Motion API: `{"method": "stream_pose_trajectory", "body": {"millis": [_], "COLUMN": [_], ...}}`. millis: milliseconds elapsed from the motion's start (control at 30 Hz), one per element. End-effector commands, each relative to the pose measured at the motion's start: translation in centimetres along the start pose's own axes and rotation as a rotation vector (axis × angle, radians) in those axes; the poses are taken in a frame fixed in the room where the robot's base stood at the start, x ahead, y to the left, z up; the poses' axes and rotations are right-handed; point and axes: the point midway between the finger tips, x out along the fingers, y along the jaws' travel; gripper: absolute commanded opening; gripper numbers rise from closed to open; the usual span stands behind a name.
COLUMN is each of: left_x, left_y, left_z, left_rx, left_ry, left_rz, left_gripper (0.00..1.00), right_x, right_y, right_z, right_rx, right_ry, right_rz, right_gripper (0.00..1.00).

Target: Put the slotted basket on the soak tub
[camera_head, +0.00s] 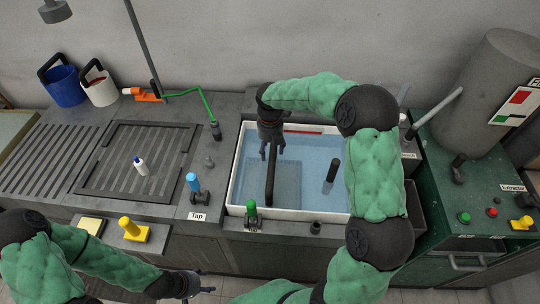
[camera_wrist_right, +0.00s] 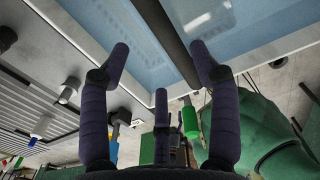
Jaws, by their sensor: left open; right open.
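The soak tub (camera_head: 236,190) is a white-rimmed basin of blue water in the middle of the head view. A grey dotted panel, seemingly the slotted basket (camera_head: 288,186), shows in its left half, with a tall dark handle (camera_head: 270,182) over it. My right gripper (camera_head: 271,152) is open above the tub, at the handle's upper end. In the right wrist view the dark bar (camera_wrist_right: 167,28) passes between the open fingers (camera_wrist_right: 162,65); I cannot tell whether they touch it. My left gripper (camera_head: 205,290) is open and empty low in front of the counter.
A second dark upright piece (camera_head: 333,171) stands in the tub's right half. A green-handled fitting (camera_head: 251,213) and a blue-topped tap (camera_head: 193,183) stand by the tub. A small bottle (camera_head: 140,165) stands on the drainboard. Green extractor machinery (camera_head: 455,195) closes off the right.

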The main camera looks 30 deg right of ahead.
Motion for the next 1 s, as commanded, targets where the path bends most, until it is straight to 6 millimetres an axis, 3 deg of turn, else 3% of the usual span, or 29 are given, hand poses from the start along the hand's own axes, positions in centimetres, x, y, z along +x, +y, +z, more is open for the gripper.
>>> {"method": "stream_pose_trajectory", "body": {"millis": [100,300,1000], "left_x": [-0.4,-0.6,-0.5], "left_y": [0.1,0.2,0.2], "left_z": [0.0,0.0,0.0], "left_rx": [0.0,0.0,0.0], "left_ry": [0.0,0.0,0.0], "left_rz": [0.0,0.0,0.0], "left_gripper": [0.57,0.57,0.57], "right_x": [-1.8,-3.0,-3.0], "right_y": [0.1,0.0,0.0], "right_z": [0.0,0.0,0.0], "right_rx": [0.0,0.0,0.0], "right_ry": [0.0,0.0,0.001], "right_rz": [0.001,0.0,0.0], "right_gripper": [0.62,0.62,0.62]}}
